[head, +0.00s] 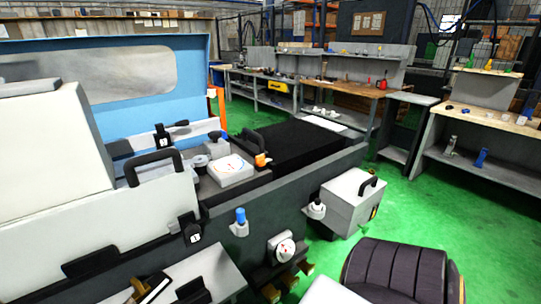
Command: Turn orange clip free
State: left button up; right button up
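A small orange clip (262,160) is on the grinder, at the right of a white box-shaped unit (231,170) with a printed face. It sits just in front of a dark handle-like part (252,139) and the black cover (295,145). It is small in the head view, so its exact angle and what it fastens cannot be made out. Neither of my grippers can be made out in the head view.
The grinder's white hood with a black handle (155,167) stands left of the clip. A blue knob (240,216), a dial (283,249) and a grey box (350,203) are along the front. Green floor (400,215) is open at right, before benches.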

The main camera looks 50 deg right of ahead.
aim_at(260, 160)
jog(key=l+z, duration=0.15)
jog(key=z, duration=0.25)
jog(key=i+l+z, duration=0.1)
jog(key=z, duration=0.25)
jog(key=l+z, duration=0.15)
jog(key=z, duration=0.25)
jog(key=i+z, duration=0.15)
jog(key=z, duration=0.2)
